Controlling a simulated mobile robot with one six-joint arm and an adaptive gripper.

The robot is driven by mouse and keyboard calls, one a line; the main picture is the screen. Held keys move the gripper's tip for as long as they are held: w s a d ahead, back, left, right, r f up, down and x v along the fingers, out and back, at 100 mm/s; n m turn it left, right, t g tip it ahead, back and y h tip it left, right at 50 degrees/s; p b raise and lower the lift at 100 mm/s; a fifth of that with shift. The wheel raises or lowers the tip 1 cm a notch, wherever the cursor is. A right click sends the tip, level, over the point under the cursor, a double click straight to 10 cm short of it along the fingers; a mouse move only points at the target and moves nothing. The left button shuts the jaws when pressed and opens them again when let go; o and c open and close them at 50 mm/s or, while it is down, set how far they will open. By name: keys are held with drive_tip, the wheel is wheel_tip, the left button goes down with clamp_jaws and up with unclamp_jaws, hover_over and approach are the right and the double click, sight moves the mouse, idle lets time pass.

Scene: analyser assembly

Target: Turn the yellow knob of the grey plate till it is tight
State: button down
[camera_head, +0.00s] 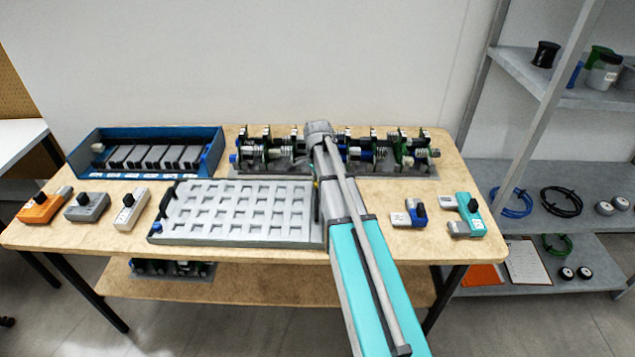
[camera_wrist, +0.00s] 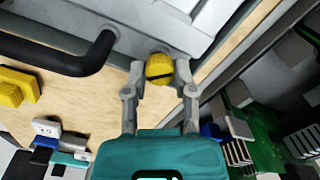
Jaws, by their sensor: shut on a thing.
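The grey plate (camera_head: 240,238), with rows of square openings, lies flat on the wooden table in the head view. Its edge also shows at the top of the wrist view (camera_wrist: 205,22). The yellow knob (camera_wrist: 160,68) is beside the plate's edge, with a dark slot across it. My gripper (camera_wrist: 161,72) is shut on the knob, one finger on each side. In the head view my arm covers the plate's right end and hides the gripper. How tight the knob is cannot be seen.
A black handle (camera_wrist: 75,62) is left of the knob in the wrist view. A blue tray (camera_head: 215,155) stands behind the plate. A row of mechanical assemblies (camera_head: 405,150) stands at the back. Small devices stand left (camera_head: 85,207) and right (camera_head: 470,213). A yellow block (camera_wrist: 18,87) shows at left.

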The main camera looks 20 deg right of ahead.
drive_tip(key=m, duration=0.5)
drive_tip(key=shift+w+m, duration=0.1)
drive_tip(key=shift+m, duration=0.2)
drive_tip(key=m, duration=0.9)
drive_tip(key=shift+m, duration=0.4)
drive_tip(key=m, duration=0.4)
drive_tip(key=shift+m, duration=0.4)
drive_tip(key=shift+c, duration=2)
unclamp_jaws()
